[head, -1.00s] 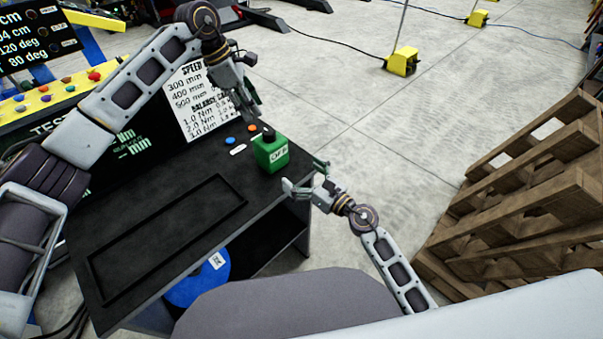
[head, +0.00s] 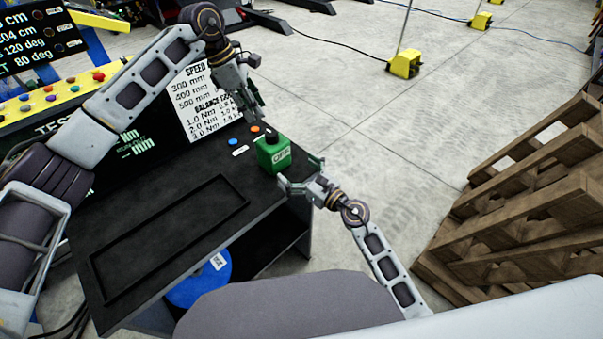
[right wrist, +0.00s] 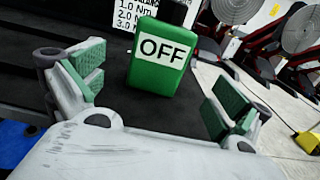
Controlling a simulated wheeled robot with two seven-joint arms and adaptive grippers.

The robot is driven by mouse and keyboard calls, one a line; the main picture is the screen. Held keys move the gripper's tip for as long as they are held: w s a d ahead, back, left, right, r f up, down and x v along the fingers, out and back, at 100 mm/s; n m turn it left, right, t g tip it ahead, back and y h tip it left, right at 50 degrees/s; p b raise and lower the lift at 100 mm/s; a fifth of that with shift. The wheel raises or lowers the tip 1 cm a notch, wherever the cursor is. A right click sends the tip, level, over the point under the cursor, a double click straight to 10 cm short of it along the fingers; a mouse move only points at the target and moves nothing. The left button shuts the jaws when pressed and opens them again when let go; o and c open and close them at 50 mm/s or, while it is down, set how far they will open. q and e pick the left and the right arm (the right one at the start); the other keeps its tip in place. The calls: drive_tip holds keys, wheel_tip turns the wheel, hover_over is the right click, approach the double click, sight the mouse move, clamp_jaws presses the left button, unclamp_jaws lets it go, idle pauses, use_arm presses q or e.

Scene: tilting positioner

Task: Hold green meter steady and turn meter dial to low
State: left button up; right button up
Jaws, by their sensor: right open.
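The green meter (head: 272,156) stands upright near the right end of the black bench. Its white label reads OFF in the right wrist view (right wrist: 160,62), and a black dial (head: 270,136) sits on its top. My right gripper (head: 300,174) is open beside the meter's front right side; in its wrist view the meter stands ahead, between the spread green-padded fingers (right wrist: 155,95), apart from both. My left gripper (head: 252,114) hangs just above and behind the dial. Whether its fingers are open or shut is unclear, and so is any contact with the dial.
The black bench (head: 125,207) has a raised rectangular frame left of the meter. Blue and orange buttons (head: 254,128) and a text board (head: 203,105) are behind the meter. A blue round object (head: 205,282) is below. Wooden pallets (head: 535,205) stand right; floor between is clear.

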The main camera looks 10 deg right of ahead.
sight(274, 151)
drive_tip(key=shift+x, duration=5.35)
